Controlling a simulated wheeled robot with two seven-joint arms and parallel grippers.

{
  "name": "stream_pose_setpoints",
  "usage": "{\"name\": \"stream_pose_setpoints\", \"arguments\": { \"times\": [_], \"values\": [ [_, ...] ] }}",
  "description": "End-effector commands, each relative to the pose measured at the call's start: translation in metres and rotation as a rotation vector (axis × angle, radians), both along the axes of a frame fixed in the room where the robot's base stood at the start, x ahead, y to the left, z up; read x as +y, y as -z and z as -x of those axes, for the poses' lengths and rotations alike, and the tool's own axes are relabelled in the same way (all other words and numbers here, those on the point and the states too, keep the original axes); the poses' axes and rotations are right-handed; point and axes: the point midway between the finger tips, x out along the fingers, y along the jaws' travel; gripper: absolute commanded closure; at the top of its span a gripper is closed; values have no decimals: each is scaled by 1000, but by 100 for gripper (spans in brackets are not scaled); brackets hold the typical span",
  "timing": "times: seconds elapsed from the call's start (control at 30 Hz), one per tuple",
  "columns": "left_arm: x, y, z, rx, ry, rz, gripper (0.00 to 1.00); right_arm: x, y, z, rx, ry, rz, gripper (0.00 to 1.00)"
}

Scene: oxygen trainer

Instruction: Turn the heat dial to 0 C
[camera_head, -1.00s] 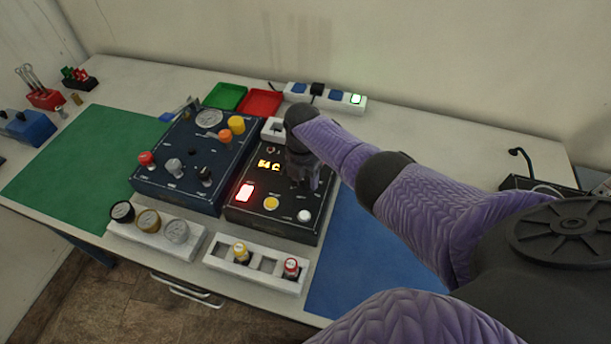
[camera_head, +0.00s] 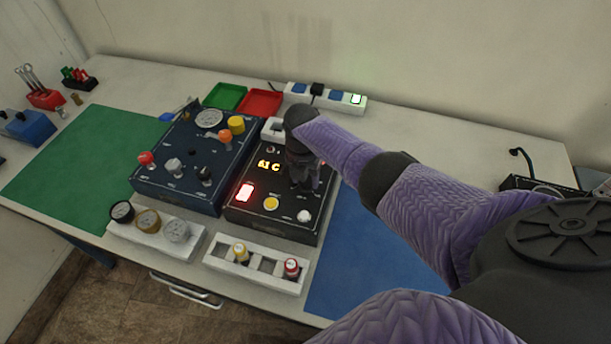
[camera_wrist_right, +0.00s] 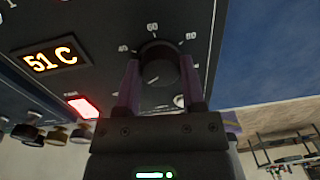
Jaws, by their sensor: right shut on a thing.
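The heat dial (camera_wrist_right: 160,62) is a round black knob with a scale of numbers around it, seen in the right wrist view. My right gripper (camera_wrist_right: 159,84) is shut on it, one finger on each side. In the head view my right gripper (camera_head: 304,182) points down over the right part of the dark control box (camera_head: 285,225) and hides the dial. My left gripper is not in view.
A lit red switch (camera_head: 245,192), a yellow button (camera_head: 271,203) and a white knob (camera_head: 304,216) sit on the same box. A blue box with a gauge (camera_head: 209,118) stands to its left. A white rack (camera_head: 258,272) lies in front. The blue mat (camera_head: 350,270) is clear.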

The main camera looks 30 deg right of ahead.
Motion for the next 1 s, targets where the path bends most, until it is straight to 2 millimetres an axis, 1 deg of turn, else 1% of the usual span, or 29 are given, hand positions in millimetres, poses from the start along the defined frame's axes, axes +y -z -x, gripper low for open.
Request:
{"name": "stream_pose_setpoints", "arguments": {
  "times": [0.03, 0.07, 0.1, 0.2, 0.43, 0.5, 0.57, 0.7, 0.8, 0.9, 1.0],
  "values": [
    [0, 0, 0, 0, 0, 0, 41, 0, 1, 0, 2, -1, -1, 47],
    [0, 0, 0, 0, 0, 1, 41, 0, 1, 1, 2, -1, -1, 40],
    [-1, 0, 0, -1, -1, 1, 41, 0, 0, 0, 2, -1, -1, 32],
    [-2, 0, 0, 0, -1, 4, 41, 0, 0, 0, 1, 0, 0, 14],
    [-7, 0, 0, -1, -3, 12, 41, 0, 0, 0, 1, 0, 1, 14],
    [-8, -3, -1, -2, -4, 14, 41, 0, -5, 0, -1, 0, 1, 14],
    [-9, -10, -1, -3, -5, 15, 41, 0, -17, -1, -1, -1, 0, 14],
    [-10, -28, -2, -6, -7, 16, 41, 1, -56, -3, -4, -2, 2, 14],
    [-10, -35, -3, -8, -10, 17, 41, 2, -78, -3, -3, -1, 0, 14],
    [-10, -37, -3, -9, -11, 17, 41, 2, -92, -4, -1, -1, 1, 14],
    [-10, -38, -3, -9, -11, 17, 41, 3, -99, -4, 0, 0, 0, 14]
  ]
}}
